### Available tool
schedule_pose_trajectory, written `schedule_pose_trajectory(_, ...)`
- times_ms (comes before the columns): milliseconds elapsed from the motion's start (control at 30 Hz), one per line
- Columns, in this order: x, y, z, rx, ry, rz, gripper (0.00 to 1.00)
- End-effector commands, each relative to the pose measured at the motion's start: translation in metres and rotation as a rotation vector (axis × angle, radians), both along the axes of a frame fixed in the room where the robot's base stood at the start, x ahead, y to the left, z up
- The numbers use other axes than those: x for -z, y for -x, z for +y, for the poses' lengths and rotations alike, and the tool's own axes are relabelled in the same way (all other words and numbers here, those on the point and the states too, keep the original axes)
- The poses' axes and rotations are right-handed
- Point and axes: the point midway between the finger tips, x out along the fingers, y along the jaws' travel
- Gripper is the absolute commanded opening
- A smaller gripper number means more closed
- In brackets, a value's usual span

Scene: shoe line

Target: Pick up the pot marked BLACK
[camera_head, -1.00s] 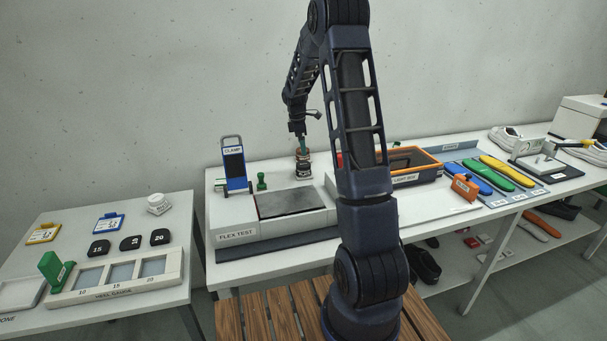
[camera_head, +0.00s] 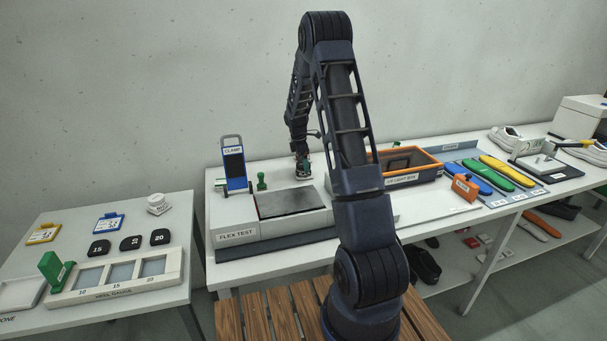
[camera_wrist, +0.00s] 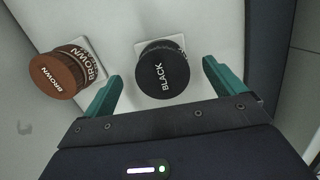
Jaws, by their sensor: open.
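The pot marked BLACK (camera_wrist: 161,72) is a round dark pot with white lettering on its lid, standing on a white square in the wrist view. My gripper (camera_wrist: 160,80) is open, with one green finger on each side of the pot's near part and gaps between fingers and pot. The pot marked BROWN (camera_wrist: 60,75) stands to the left, outside the left finger. In the head view my gripper (camera_head: 303,170) is over the back of the bench, just behind the flex test unit, and the pots there are mostly hidden by it.
The flex test unit (camera_head: 237,235) with its dark plate lies in front of my gripper. A blue clamp (camera_head: 235,168) and a small green piece (camera_head: 262,181) stand to its left. An orange-rimmed light box (camera_head: 432,173) is to the right.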

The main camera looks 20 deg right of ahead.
Motion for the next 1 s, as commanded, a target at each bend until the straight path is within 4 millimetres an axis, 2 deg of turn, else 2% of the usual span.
schedule_pose_trajectory(300,0.040,0.003,-0.003,-0.002,0.001,0.002,0.95)
schedule_pose_trajectory(533,0.042,0.003,-0.004,-0.001,0.000,0.000,0.95)
schedule_pose_trajectory(567,0.042,0.003,-0.004,-0.001,0.000,0.000,0.91)
schedule_pose_trajectory(900,0.042,0.003,-0.003,-0.001,0.000,0.000,0.24)
schedule_pose_trajectory(933,0.041,0.002,-0.004,-0.001,0.000,-0.002,0.20)
schedule_pose_trajectory(1000,0.041,0.002,-0.004,-0.001,0.000,-0.002,0.20)
